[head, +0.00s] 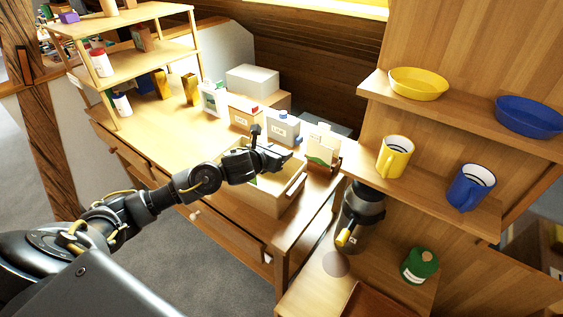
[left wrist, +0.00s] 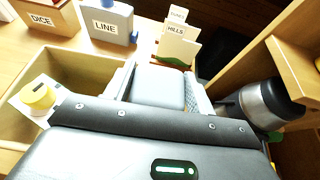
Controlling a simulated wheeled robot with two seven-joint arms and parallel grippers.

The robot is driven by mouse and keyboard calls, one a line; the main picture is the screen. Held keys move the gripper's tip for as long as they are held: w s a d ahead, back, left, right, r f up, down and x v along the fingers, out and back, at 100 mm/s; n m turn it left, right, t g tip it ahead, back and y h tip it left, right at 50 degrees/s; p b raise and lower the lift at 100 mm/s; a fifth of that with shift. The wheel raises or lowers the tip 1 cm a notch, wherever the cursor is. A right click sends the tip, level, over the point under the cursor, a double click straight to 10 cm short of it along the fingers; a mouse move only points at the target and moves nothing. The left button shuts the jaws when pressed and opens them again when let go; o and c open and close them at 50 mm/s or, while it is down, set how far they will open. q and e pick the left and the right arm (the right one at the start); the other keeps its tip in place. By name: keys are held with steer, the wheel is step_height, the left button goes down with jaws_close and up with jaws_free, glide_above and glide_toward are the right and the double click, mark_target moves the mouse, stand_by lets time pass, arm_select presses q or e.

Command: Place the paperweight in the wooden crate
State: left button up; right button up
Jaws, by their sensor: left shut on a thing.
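The wooden crate (head: 284,206) stands open on the wooden counter; its rim and inside also show in the left wrist view (left wrist: 62,68). My left gripper (head: 284,155) is above the crate, hiding part of its inside. In the left wrist view, a light grey rounded block (left wrist: 158,86) sits between its fingers; it looks like the paperweight. The gripper is shut on it. The block appears near the crate's right side, and I cannot tell its height above the rim. A white item with a yellow cap (left wrist: 40,97) is in the crate. My right gripper is out of view.
Labelled boxes and bottles, including the LINE container (head: 283,129) and HILLS card holder (head: 323,146), stand behind the crate. A dark cylindrical device (head: 363,205) is to its right. Shelves at right hold a yellow mug (head: 394,157) and a blue mug (head: 470,188). The counter left of the crate is clear.

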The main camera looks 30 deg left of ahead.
arm_select(q)
steer(key=shift+w+d+f, duration=0.6)
steer(key=shift+w+f, duration=0.1)
steer(key=shift+f, duration=0.15)
steer(key=shift+d+f, duration=0.15)
steer(key=shift+f, duration=0.1)
step_height(320, 180, down, 3)
steer(key=shift+w+f+p, duration=0.15)
steer(key=shift+f+p, duration=0.05)
steer(key=shift+p, duration=0.5)
steer(key=shift+f, duration=0.1)
steer(key=shift+d+f+b, duration=0.1)
steer(key=shift+f+b, duration=0.45)
steer(key=shift+b, duration=0.1)
steer(key=o, duration=1.2)
